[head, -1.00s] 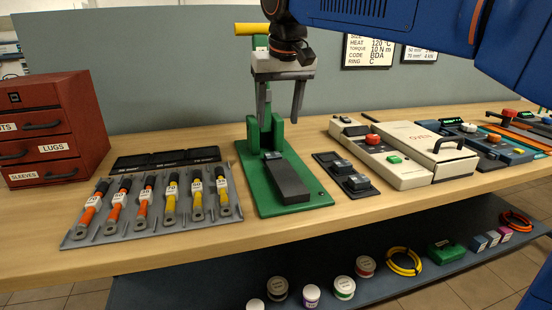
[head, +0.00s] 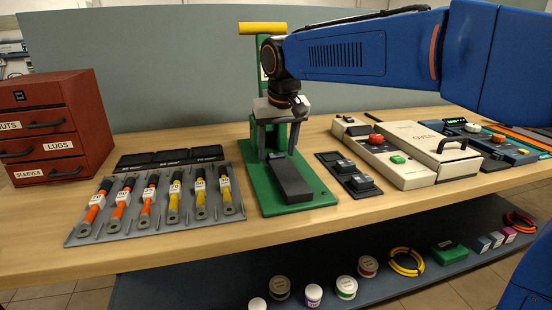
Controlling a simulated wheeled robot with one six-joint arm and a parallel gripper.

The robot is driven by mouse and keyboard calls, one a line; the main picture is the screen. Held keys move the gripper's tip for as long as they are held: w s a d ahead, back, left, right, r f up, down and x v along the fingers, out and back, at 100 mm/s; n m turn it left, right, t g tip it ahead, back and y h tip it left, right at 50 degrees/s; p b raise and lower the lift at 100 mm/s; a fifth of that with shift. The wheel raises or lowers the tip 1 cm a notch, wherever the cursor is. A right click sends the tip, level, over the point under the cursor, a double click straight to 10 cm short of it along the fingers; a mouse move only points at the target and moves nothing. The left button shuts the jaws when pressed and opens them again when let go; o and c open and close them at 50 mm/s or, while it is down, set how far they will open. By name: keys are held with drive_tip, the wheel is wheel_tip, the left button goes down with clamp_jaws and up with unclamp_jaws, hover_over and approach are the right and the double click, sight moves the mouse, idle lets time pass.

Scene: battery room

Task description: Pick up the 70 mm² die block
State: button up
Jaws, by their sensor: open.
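Two small dark die blocks with pale tops, a rear one (head: 345,165) and a front one (head: 362,181), sit in a black holder (head: 327,156) right of the green press (head: 316,197). Another small dark piece with a pale top (head: 276,155) shows in the press at the rear end of its dark bar. The markings are too small to read, so I cannot tell which is the 70 mm² die block. My gripper (head: 279,152) is open, fingers down, over the press. Its fingers appear on either side of the piece there; contact cannot be told.
The press has a yellow-handled lever (head: 262,28) behind my gripper. A grey cable tray (head: 155,222) lies left, with a red drawer cabinet (head: 60,125) beyond. A cream oven (head: 432,150) stands right of the die holder. A lower shelf (head: 220,280) holds spools and coils.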

drive_tip(key=shift+w+f, duration=0.1)
drive_tip(key=shift+f, duration=0.25)
drive_tip(key=c, duration=1.4)
drive_tip(key=shift+o, duration=0.2)
drive_tip(key=shift+r, duration=0.1)
